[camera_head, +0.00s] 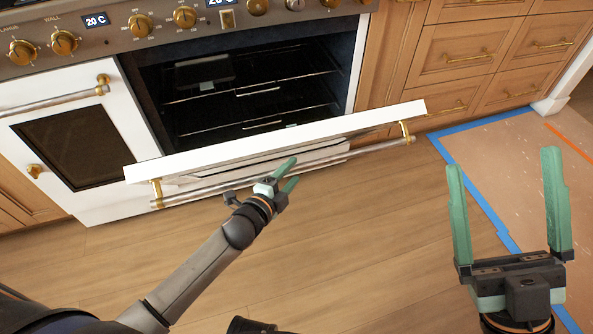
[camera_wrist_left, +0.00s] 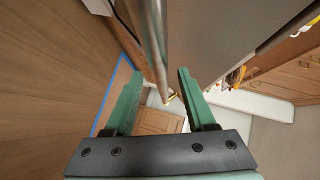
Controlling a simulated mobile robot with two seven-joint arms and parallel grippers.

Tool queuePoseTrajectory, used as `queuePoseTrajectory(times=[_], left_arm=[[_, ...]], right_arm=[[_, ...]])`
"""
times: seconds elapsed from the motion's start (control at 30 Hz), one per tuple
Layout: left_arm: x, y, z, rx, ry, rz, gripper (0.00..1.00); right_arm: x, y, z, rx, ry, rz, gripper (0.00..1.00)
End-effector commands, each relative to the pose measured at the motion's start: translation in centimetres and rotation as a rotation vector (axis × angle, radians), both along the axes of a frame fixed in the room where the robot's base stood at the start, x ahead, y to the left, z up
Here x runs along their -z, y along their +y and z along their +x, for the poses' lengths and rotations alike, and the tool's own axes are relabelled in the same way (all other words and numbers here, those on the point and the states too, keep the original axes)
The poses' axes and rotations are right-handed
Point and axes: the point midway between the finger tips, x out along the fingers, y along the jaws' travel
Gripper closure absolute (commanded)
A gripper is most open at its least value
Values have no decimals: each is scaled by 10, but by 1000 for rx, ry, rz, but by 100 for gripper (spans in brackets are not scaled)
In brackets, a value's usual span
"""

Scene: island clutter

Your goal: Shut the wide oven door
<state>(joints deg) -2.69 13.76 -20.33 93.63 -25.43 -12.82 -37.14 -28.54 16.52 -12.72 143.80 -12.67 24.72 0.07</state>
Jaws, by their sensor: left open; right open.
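The wide oven door (camera_head: 240,150) hangs well open, folded down in front of the dark oven cavity (camera_head: 250,88). Its white edge faces up, and a long metal handle bar (camera_head: 350,154) with brass end mounts runs along its outer side. My left gripper (camera_head: 293,171) is open at the handle, near the middle of the door. In the left wrist view the handle bar (camera_wrist_left: 153,40) runs lengthwise toward the gap between the open fingers (camera_wrist_left: 160,76); I cannot tell whether they touch it. My right gripper (camera_head: 503,162) is open and empty, right of the door.
A narrow closed oven door (camera_head: 85,150) stands at the left, below a panel of brass knobs (camera_head: 185,16). Wooden drawers (camera_head: 460,55) stand at the right. Blue tape (camera_head: 470,190) edges a floor covering. The wooden floor (camera_head: 330,240) before the oven is clear.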

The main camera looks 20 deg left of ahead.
Motion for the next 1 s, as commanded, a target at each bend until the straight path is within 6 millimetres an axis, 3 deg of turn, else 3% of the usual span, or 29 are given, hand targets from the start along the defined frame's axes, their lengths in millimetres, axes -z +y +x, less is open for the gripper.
queuePoseTrajectory(times=[0.23, 0.6, 1.0], left_arm=[[7, -6, 25, 1, -1, 0, 44], [7, -7, 29, 1, 0, 0, 44], [7, -7, 29, 1, 0, 0, 89]], right_arm=[[11, 0, 1, -9, 9, 12, 6], [11, 1, 0, -15, 11, 13, 6], [11, 1, 0, -16, 11, 11, 6]])
